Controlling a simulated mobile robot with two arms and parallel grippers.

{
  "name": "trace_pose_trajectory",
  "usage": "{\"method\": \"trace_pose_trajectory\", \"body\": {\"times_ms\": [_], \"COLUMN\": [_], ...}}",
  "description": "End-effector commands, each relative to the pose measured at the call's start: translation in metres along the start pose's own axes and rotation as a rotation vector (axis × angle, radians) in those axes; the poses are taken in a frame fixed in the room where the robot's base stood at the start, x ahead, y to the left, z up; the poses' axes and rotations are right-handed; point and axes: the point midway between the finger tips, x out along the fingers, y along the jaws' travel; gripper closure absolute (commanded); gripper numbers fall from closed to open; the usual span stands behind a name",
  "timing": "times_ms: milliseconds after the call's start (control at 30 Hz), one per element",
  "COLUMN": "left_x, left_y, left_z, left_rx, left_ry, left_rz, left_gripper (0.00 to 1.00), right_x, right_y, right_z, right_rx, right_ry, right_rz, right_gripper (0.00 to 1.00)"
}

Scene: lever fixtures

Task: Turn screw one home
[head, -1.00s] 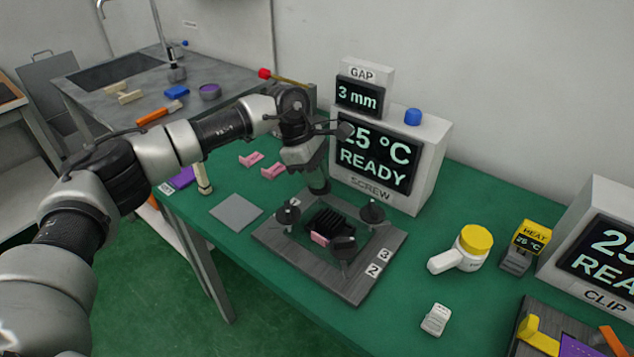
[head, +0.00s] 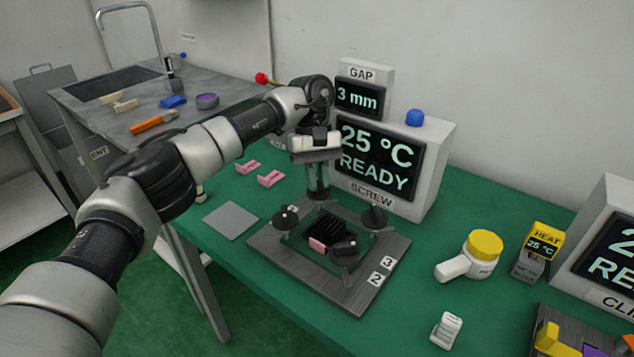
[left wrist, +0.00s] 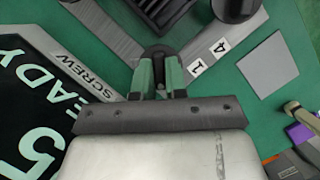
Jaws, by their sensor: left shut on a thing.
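The dark screw fixture (head: 352,296) lies on the green bench with a black finned block (head: 323,226) in its middle. Black-knobbed screws stand at its corners. My left gripper (head: 318,193) points down at the far corner, shut on screw one's knob. In the left wrist view the dark round knob (left wrist: 157,51) sits between the fingertips (left wrist: 160,76), beside the label 1 (left wrist: 196,68). The gripper hides much of this knob in the head view. The other knobs, at left (head: 286,217), right (head: 375,217) and front (head: 343,249), stand free. My right gripper is not in view.
The SCREW display (head: 378,155) reads 25 °C READY and stands close behind the gripper; the GAP display (head: 358,97) reads 3 mm. A grey plate (head: 231,220) and pink clips (head: 270,178) lie left.

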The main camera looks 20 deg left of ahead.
Motion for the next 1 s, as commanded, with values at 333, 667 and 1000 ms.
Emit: {"method": "trace_pose_trajectory", "body": {"times_ms": [333,667,1000], "left_x": [-0.002,-0.002,-0.002], "left_y": [0.002,0.004,0.005], "left_z": [0.0,0.001,0.002], "left_rx": [0.301,0.586,0.81], "left_ry": [0.005,0.005,0.006], "left_rz": [-0.126,-0.245,-0.338], "left_gripper": [1.0,1.0,1.0], "right_x": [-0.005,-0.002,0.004], "right_y": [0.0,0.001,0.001], "right_z": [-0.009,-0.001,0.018], "right_rx": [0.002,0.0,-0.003], "right_ry": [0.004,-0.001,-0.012], "right_rz": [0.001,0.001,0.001], "right_gripper": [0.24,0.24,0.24]}}
